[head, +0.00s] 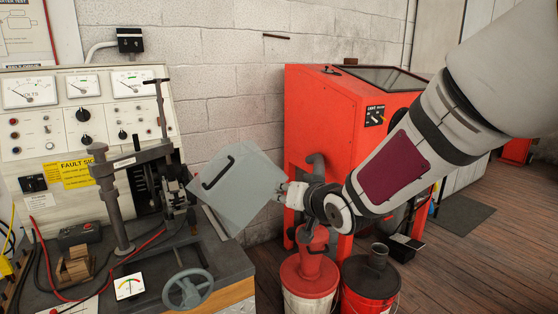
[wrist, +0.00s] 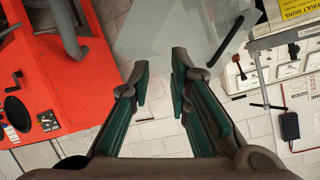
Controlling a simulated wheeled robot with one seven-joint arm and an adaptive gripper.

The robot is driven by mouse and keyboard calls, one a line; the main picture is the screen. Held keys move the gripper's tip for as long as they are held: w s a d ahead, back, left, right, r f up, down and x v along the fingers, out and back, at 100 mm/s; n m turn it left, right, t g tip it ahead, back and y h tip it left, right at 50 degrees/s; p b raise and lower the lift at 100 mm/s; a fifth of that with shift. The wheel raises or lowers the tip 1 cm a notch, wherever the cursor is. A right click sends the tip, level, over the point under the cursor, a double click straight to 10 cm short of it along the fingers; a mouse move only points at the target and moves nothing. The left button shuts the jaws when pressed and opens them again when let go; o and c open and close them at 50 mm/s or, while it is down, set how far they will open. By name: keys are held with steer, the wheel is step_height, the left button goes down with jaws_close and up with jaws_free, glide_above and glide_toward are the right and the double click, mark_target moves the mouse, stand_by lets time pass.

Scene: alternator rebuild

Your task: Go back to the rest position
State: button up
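My gripper (head: 284,190) is at the end of my arm, just right of a grey panel with a black bar handle (head: 240,185) in the head view. In the wrist view my gripper (wrist: 161,72) has its two green-padded fingers apart, with nothing seen between them. The panel (wrist: 165,38) lies beyond the fingertips there and looks partly see-through. I cannot tell whether the fingertips touch it. The panel is tilted, and what holds it up is not clear.
The test bench (head: 190,262) with its gauge panel (head: 75,125) and clamp stand stands left. A red cabinet (head: 330,115) stands behind my arm. Wooden floor is open at right.

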steer(key=s+d+r+g+h, duration=0.1)
steer(key=s+d+g+h, duration=0.2)
steer(key=s+d, duration=0.7)
steer(key=s+d+r+g+h, duration=0.25)
steer(key=s+d, duration=0.35)
steer(key=s, duration=0.7)
steer(key=s+d+f+g, duration=0.1)
steer(key=s+f+g, duration=0.1)
steer(key=s, duration=1.1)
steer(key=shift+d+m+g, duration=0.3)
steer(key=shift+d+g, duration=0.1)
steer(key=shift+g, duration=0.05)
